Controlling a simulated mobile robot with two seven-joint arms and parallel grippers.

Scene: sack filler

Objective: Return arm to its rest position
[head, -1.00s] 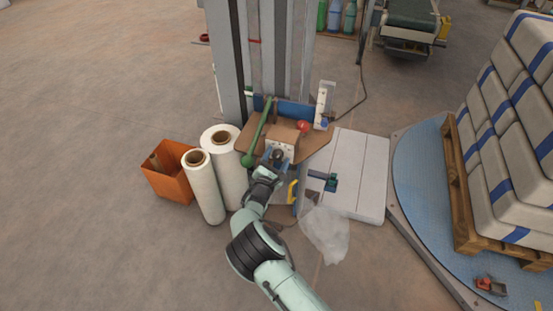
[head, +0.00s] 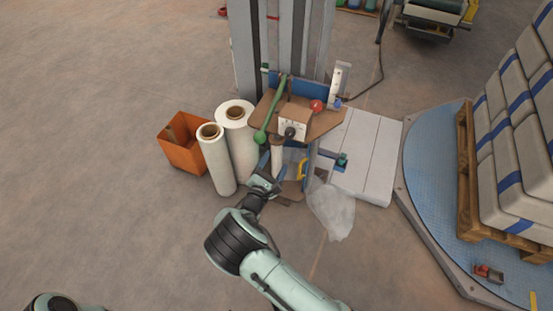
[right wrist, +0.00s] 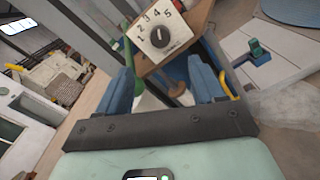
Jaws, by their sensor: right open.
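My right gripper (head: 268,164) is open and empty, just in front of and below the dial box (head: 295,123) on the wrapping machine. In the right wrist view its two blue fingers (right wrist: 166,84) stand apart, with a gap between them and nothing held. The white dial face with its black knob (right wrist: 158,38) shows beyond the fingertips, clear of them; the numbers 2 to 5 can be read. My right arm (head: 270,262) reaches in from the bottom. My left gripper does not show.
Two white film rolls (head: 216,160) and an orange bin (head: 182,148) stand left of the gripper. A green lever (head: 271,112) and a red button (head: 316,105) are on the machine's shelf. Loose clear film (head: 333,210) lies to the right. A pallet of sacks (head: 508,150) stands on the turntable. Floor at left is clear.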

